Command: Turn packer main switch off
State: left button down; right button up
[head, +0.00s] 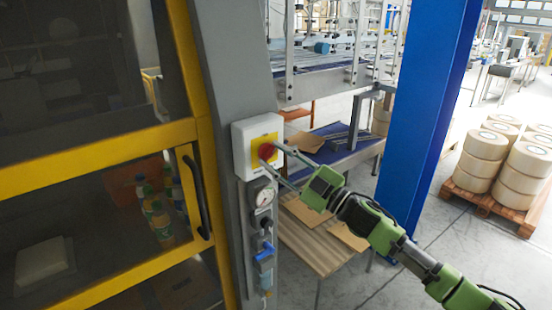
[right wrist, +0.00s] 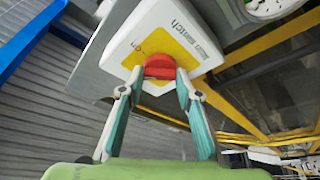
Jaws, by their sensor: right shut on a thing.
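The packer main switch is a white box with a yellow plate (head: 258,142) and a red knob (head: 267,151), fixed to the grey machine post. My right gripper (head: 276,154) comes from the lower right and is shut on the red knob. In the right wrist view its two fingertips (right wrist: 159,78) sit on either side of the red knob (right wrist: 160,66). The box there reads "main switch" with "on" on the yellow plate (right wrist: 178,42). The exact turn of the knob is hard to tell. My left gripper does not show.
Below the switch are a pressure gauge (head: 263,195) and a blue fitting (head: 265,254). A yellow-framed door with a black handle (head: 196,196) is at left. A blue pillar (head: 431,100) stands to the right, with pallets of rolls (head: 487,145) beyond.

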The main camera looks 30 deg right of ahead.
jog(key=n+g, duration=0.1)
jog(key=n, duration=0.1)
jog(key=n+g+y+p, duration=0.1)
jog(key=n, duration=0.2)
jog(key=shift+d+r+n, duration=0.1)
jog(key=shift+r+n, duration=0.1)
jog(key=shift+n, duration=0.1)
jog(key=n+g+p, duration=0.1)
jog(key=n, duration=0.3)
jog(key=shift+g+p, duration=0.3)
jog(key=shift+p, duration=0.1)
jog(key=shift+n+g+p, duration=0.3)
jog(key=shift+n, duration=0.4)
jog(key=o, duration=1.1)
jog(key=shift+s, duration=0.1)
